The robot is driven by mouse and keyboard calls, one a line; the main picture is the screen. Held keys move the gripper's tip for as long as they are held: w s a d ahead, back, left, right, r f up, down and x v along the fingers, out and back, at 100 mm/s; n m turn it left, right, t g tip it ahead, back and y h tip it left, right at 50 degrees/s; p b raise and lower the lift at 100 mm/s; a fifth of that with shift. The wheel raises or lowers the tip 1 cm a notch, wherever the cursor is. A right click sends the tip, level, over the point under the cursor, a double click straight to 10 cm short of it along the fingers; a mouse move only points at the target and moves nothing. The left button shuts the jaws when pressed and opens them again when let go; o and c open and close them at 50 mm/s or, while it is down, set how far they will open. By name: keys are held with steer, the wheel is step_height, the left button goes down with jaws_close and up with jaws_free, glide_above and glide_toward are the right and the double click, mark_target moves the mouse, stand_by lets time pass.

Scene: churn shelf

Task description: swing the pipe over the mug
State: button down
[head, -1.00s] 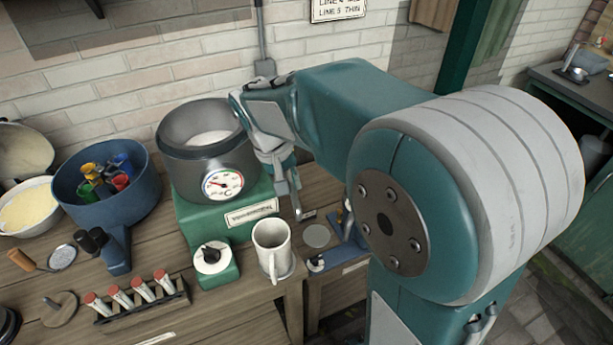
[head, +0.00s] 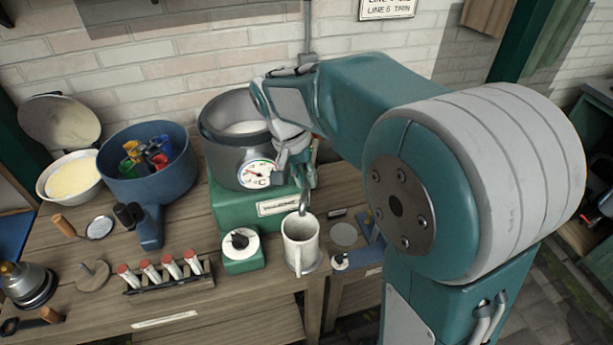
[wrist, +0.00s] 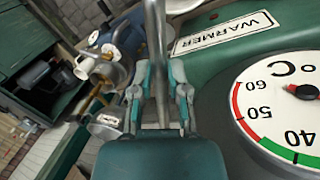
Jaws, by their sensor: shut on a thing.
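The white mug (head: 299,247) stands upright at the table's front edge, in front of the green warmer (head: 262,212). The grey metal pipe (head: 304,204) comes down beside the pot, and its lower end appears in line with the mug's back rim. I cannot tell its exact height above the mug. My gripper (head: 299,165) is at the right side of the pot. In the wrist view my gripper (wrist: 160,95) is shut on the pipe (wrist: 156,40), which runs up between the fingers. The mug is not clearly seen there.
The dark pot (head: 228,145) with a dial (head: 258,174) sits on the warmer, close to my gripper. A knob box (head: 241,248) is left of the mug. A rack of red-capped tubes (head: 168,272) and a blue pot (head: 150,182) stand farther left.

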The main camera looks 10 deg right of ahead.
steer(key=c, duration=0.6)
jaws_free()
steer(key=shift+a, duration=0.15)
steer(key=shift+c, duration=0.2)
steer(key=shift+a, duration=0.15)
steer(key=shift+w, duration=0.1)
steer(key=shift+r, duration=0.4)
steer(key=v, duration=1.1)
steer(key=shift+a, duration=0.15)
steer(key=s+d+f+n+t+y, duration=0.1)
steer(key=s+d+f+n+t, duration=0.1)
steer(key=s, duration=0.7)
steer(key=s+d+f+n+t+y, duration=0.1)
steer(key=s+d+f+t, duration=0.3)
steer(key=s, duration=0.5)
steer(key=shift+s+d+n+t+y, duration=0.3)
steer(key=shift+s+n+t, duration=0.1)
steer(key=shift+n, duration=0.5)
